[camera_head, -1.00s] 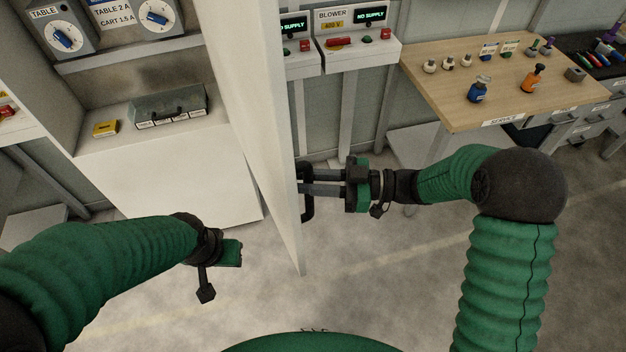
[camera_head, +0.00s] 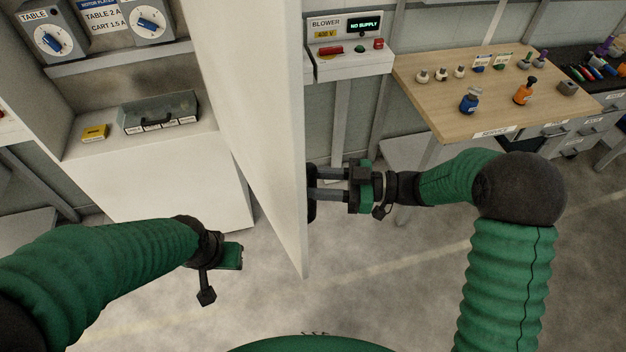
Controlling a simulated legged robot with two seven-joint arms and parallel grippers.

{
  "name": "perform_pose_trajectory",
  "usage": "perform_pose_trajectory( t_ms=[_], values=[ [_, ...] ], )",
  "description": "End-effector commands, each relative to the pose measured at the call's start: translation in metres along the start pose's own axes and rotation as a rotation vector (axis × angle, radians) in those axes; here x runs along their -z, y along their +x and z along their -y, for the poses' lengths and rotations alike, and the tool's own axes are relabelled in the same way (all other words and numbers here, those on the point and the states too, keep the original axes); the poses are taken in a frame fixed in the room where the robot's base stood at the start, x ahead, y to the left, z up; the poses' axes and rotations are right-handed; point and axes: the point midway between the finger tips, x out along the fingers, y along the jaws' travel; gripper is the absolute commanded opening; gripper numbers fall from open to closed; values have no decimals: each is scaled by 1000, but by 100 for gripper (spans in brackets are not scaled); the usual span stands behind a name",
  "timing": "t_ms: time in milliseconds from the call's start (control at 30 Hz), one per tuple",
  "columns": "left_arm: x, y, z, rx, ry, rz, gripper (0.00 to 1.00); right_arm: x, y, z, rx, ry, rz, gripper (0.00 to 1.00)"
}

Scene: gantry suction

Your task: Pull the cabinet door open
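The white cabinet door (camera_head: 258,130) stands swung out from the white cabinet (camera_head: 150,185), seen nearly edge-on in the middle of the head view. A dark handle (camera_head: 312,212) is on its right face, near the free edge. My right gripper (camera_head: 318,182) points left, with its two fingers at the handle, one on each side; the fingertips are partly hidden against it. My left gripper (camera_head: 232,256) is low, left of the door and apart from it, in front of the cabinet. Its fingers are not clear enough to read.
A grey case (camera_head: 160,112) and a yellow box (camera_head: 95,132) sit on the cabinet shelf. The blower control box (camera_head: 350,60) is on the wall behind the door. A wooden service table (camera_head: 440,80) with bottles stands at right. The floor in front is bare.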

Motion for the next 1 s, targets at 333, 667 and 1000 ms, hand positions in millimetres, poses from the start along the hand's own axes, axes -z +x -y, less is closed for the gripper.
perform_pose_trajectory(
  t_ms=[333,667,1000],
  values=[
    [0,1,0,0,0,0,36,-1,-3,-1,-2,-1,0,41],
    [-7,28,0,0,0,0,36,-6,-72,-3,-7,-4,2,41],
    [-12,50,0,0,0,0,36,-4,-155,-3,-3,-1,2,41]
  ],
)
